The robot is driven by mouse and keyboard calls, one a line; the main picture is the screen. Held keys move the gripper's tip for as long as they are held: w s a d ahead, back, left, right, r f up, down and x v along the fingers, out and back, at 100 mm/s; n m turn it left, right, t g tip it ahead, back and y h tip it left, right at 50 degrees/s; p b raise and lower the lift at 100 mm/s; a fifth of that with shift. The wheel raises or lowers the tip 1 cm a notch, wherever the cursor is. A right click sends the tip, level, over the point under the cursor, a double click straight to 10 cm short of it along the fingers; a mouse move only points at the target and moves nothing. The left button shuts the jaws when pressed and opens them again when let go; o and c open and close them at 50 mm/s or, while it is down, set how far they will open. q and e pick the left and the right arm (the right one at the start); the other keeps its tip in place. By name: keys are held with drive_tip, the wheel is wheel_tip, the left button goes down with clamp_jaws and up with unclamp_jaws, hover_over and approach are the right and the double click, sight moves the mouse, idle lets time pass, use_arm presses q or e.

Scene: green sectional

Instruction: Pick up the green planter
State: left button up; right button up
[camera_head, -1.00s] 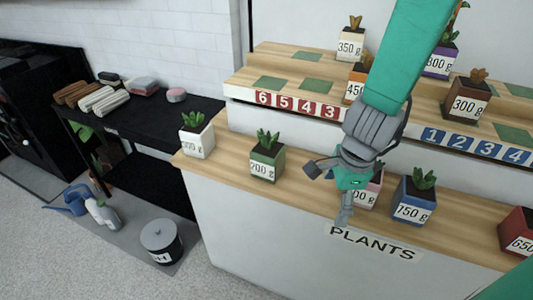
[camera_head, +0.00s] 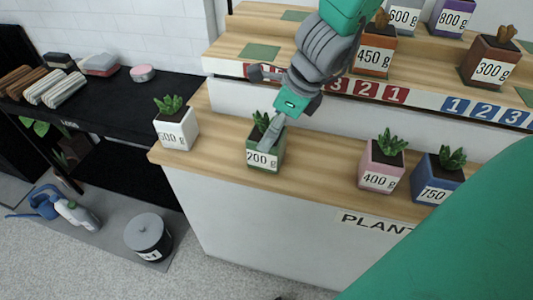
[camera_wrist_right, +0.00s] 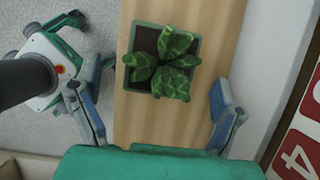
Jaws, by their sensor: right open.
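The green planter (camera_head: 263,158), labelled 200 g and holding a small succulent, stands upright on the wooden counter in the head view. My right gripper (camera_head: 264,110) is open above it, with one finger reaching down in front of the planter's upper right part and hiding some of it. In the right wrist view, the green planter (camera_wrist_right: 159,26) is seen from above, ahead of my right gripper (camera_wrist_right: 158,92). Its two fingers are spread wide to either side, and nothing is between them. I cannot tell whether the finger touches the planter. My left gripper is not in view.
A white planter (camera_head: 178,131) stands to the left on the counter (camera_head: 318,175). A pink 400 g planter (camera_head: 380,168) and a blue planter (camera_head: 436,182) stand to the right. A raised shelf behind holds an orange 450 g planter (camera_head: 374,57) and others. Bare counter flanks the green planter.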

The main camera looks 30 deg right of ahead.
sight(271, 162)
drive_tip(key=shift+w+a+f+b, duration=0.2)
drive_tip(key=shift+a+f+b, duration=0.2)
drive_tip(key=shift+f, duration=0.3)
drive_tip(key=b+x, duration=0.2)
drive_tip(key=x, duration=0.1)
drive_tip(key=b+x, duration=0.1)
drive_tip(key=x, duration=0.1)
drive_tip(key=shift+w+d+f, duration=0.1)
drive_tip(key=shift+w+d, duration=0.1)
drive_tip(key=shift+d, duration=0.2)
drive_tip(key=shift+s+a, duration=0.1)
drive_tip(key=c, duration=1.3)
